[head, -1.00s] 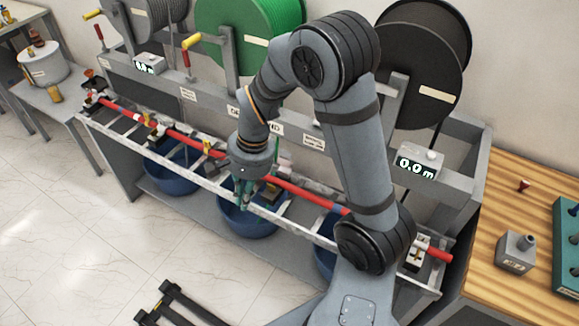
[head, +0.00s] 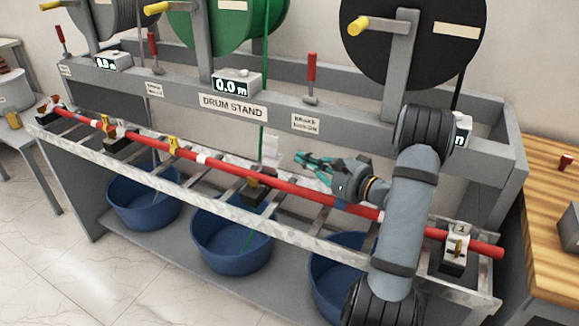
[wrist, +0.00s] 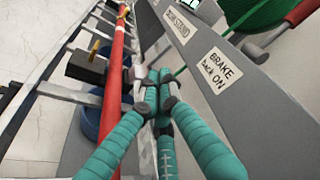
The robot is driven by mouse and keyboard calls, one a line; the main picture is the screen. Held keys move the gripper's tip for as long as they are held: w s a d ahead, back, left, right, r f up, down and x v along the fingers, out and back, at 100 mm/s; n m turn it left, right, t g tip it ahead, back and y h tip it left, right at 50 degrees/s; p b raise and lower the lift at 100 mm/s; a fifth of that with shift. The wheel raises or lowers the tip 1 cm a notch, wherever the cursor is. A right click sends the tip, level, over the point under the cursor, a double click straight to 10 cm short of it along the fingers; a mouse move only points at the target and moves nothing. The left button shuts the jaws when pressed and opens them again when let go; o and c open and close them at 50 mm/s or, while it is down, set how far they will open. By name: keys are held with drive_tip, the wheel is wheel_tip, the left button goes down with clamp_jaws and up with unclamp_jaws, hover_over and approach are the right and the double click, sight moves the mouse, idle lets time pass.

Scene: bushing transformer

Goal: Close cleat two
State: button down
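The middle cleat (head: 254,192) is a dark block on the stand's front rail by the red bar, with a brass-coloured part. A pale plate (head: 271,152) stands upright behind it, so it looks open. Its number cannot be read; I take it as cleat two by its place after the one marked 1. The dark block (wrist: 86,68) also shows in the wrist view, left of my fingers. My gripper (head: 298,160) has teal fingers and is right of the pale plate, apart from it in the head view. Its fingertips (wrist: 153,77) are together with nothing visible between them.
The cleat marked 1 (head: 455,248) is at the right end of the red bar (head: 310,195). Another cleat (head: 118,139) is to the left. A green rope (head: 264,85) hangs behind the middle cleat. Blue tubs (head: 232,242) stand below. The drum-stand beam (head: 180,95) runs behind.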

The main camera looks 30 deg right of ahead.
sight(274, 149)
drive_tip(key=d+p+x, duration=0.1)
drive_tip(key=p+x, duration=0.1)
drive_tip(key=x, duration=0.7)
drive_tip(key=shift+w+d+p, duration=0.15)
drive_tip(key=shift+w+p, duration=0.15)
drive_tip(key=shift+w, duration=0.25)
drive_tip(key=shift+s+f+b, duration=0.15)
drive_tip(key=shift+f+b, duration=0.05)
drive_tip(key=shift+b, duration=0.5)
